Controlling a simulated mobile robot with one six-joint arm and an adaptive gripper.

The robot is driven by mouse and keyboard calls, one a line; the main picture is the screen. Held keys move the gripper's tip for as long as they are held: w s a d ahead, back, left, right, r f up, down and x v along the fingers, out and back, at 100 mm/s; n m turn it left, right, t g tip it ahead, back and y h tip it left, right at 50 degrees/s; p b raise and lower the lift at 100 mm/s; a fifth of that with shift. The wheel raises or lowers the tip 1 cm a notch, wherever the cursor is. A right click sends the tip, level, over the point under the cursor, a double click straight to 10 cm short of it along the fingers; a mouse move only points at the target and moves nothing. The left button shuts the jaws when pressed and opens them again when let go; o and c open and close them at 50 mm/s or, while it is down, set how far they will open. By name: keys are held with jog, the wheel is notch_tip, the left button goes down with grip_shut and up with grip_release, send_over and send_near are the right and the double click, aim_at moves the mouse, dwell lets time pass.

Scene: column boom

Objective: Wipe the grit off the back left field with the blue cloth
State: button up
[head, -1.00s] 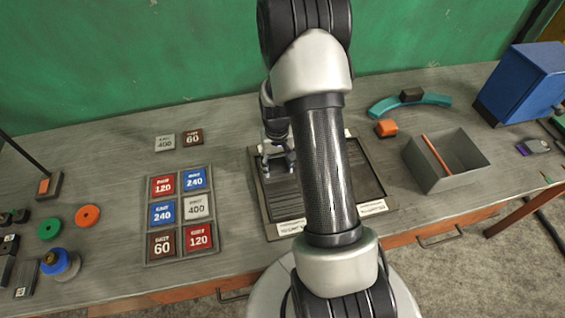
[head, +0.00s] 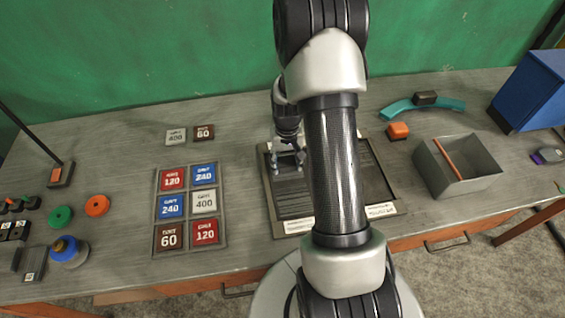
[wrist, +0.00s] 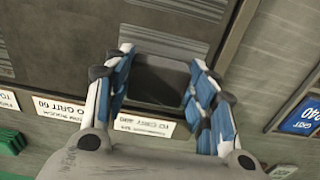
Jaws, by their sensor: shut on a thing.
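My gripper (head: 287,172) points down over the back left part of a dark tray (head: 273,215) with ridged fields and white labels. In the wrist view my gripper (wrist: 160,85) has white and blue fingers on both sides of a flat dark grey thing (wrist: 160,80), and it is shut on it. This thing is low over the back left field, near the labelled rim; I cannot tell whether it touches. I cannot make out a separate blue cloth or any grit specks. My arm hides the middle of the tray.
Left of the tray is a rack (head: 186,208) of red, blue, grey and brown grit tiles; two loose tiles (head: 190,134) lie behind it. Right are an orange block (head: 397,130), a teal arc (head: 420,106) and an open grey bin (head: 450,185). A green wall stands behind.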

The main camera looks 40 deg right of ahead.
jog(key=shift+s+f, duration=0.15)
notch_tip(320, 180, up, 9)
jog(key=p, duration=0.6)
jog(key=shift+p, duration=0.3)
